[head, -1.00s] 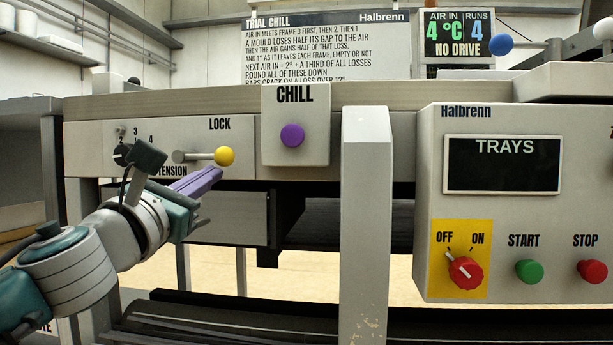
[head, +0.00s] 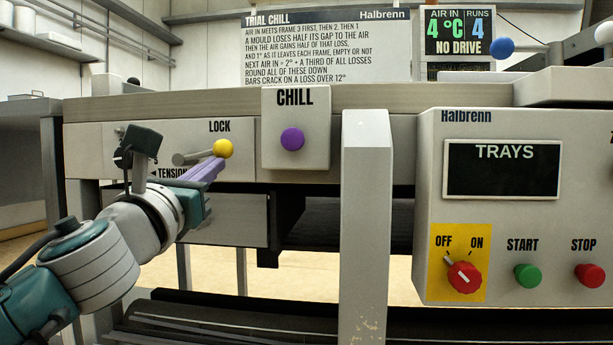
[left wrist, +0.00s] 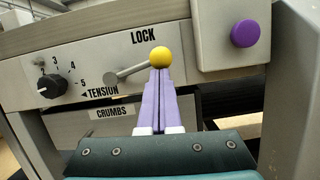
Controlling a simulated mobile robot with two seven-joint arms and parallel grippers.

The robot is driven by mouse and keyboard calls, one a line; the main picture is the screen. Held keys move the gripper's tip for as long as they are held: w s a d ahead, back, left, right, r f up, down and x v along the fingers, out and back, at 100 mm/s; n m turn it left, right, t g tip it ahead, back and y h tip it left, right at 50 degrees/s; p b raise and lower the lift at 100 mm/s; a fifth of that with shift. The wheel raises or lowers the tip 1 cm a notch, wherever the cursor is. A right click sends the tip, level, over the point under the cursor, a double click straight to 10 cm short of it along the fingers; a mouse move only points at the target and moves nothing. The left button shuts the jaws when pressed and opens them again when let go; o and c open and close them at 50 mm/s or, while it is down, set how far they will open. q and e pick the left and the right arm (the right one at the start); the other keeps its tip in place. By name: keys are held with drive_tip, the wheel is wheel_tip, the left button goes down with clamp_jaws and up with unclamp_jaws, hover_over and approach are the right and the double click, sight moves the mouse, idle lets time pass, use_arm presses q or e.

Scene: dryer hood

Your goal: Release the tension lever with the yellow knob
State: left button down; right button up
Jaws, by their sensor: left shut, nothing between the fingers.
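The tension lever (head: 192,157) is a grey rod ending in a yellow knob (head: 222,148), on the panel under the word LOCK. The lever also shows in the left wrist view (left wrist: 132,72), slanting up to the right to its yellow knob (left wrist: 160,56). My left gripper (head: 214,163) is shut and empty, its purple fingers side by side. In the left wrist view its fingertips (left wrist: 160,71) are right below the knob; I cannot tell if they touch it. My right gripper is not in view.
A black numbered dial (left wrist: 51,86) is left of the lever. A purple knob (head: 292,139) under CHILL is to the right. A grey post (head: 366,220) stands further right, before the control box (head: 433,200) with its red switch and START and STOP buttons.

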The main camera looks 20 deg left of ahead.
use_arm(q)
drive_tip(key=shift+s+a+r+n+g+y+p, duration=0.15)
drive_tip(key=shift+r+n+g+y+p, duration=0.5)
drive_tip(key=shift+n, duration=1.35)
drive_tip(key=shift+w+a+r+n+g+y+p, duration=0.15)
drive_tip(key=shift+a+r+n+y+p, duration=0.15)
drive_tip(key=shift+r+n+y+p, duration=1.25)
drive_tip(key=shift+s+a+r+n+g+p, duration=0.2)
drive_tip(key=shift+r+n+g+p, duration=0.4)
drive_tip(key=shift+n, duration=1.85)
drive_tip(key=shift+f, duration=0.2)
